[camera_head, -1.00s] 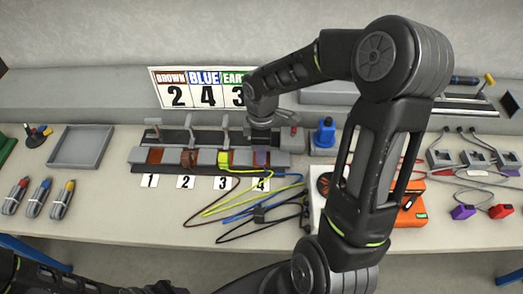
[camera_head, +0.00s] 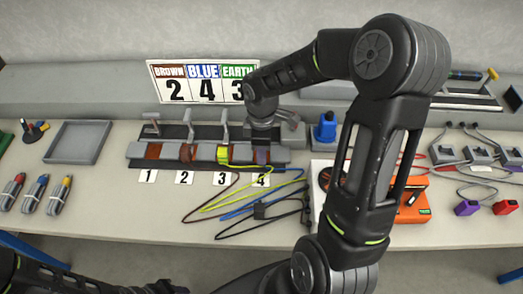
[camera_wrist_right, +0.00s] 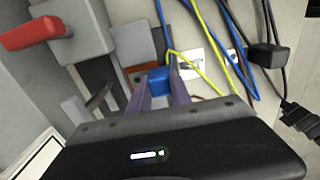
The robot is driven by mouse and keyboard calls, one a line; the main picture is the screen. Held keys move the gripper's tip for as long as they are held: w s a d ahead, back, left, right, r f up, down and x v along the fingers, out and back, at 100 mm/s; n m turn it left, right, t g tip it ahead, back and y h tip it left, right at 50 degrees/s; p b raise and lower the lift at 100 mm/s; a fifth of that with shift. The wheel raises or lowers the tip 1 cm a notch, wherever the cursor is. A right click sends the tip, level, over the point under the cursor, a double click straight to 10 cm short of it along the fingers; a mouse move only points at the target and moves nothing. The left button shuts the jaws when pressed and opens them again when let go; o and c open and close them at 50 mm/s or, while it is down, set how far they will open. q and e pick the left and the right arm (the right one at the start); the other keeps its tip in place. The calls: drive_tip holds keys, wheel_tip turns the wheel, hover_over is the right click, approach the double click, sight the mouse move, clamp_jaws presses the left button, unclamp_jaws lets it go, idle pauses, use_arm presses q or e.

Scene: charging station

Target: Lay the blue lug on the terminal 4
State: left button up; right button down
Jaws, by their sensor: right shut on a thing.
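The blue lug (camera_wrist_right: 158,79) is between the fingertips of my right gripper (camera_wrist_right: 163,88) in the right wrist view, and the gripper is shut on it. In the head view this gripper (camera_head: 262,155) is low over the terminal at the right end of the block (camera_head: 280,156), behind label 4 (camera_head: 261,180). It hides the lug there. I cannot tell whether the lug touches the terminal. The blue cable (camera_head: 238,212) trails to the right and front. A brown lug (camera_head: 186,153) is at terminal 2 and a yellow-green one (camera_head: 223,154) at terminal 3. My left gripper is out of view.
A sign (camera_head: 205,83) reads brown 2, blue 4, earth 3. Raised grey levers, including one at terminal 3 (camera_head: 224,125), stand behind the terminals. A red-handled grey part (camera_wrist_right: 75,35) is beside my gripper. Loose cables cover the front; an empty tray (camera_head: 78,142) is left.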

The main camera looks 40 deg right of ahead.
drive_tip(key=shift+f, duration=0.25)
drive_tip(key=c, duration=1.1)
unclamp_jaws()
drive_tip(key=shift+r, duration=0.1)
wheel_tip(320, 180, up, 8)
drive_tip(key=shift+f+b, duration=0.1)
drive_tip(key=shift+b, duration=0.2)
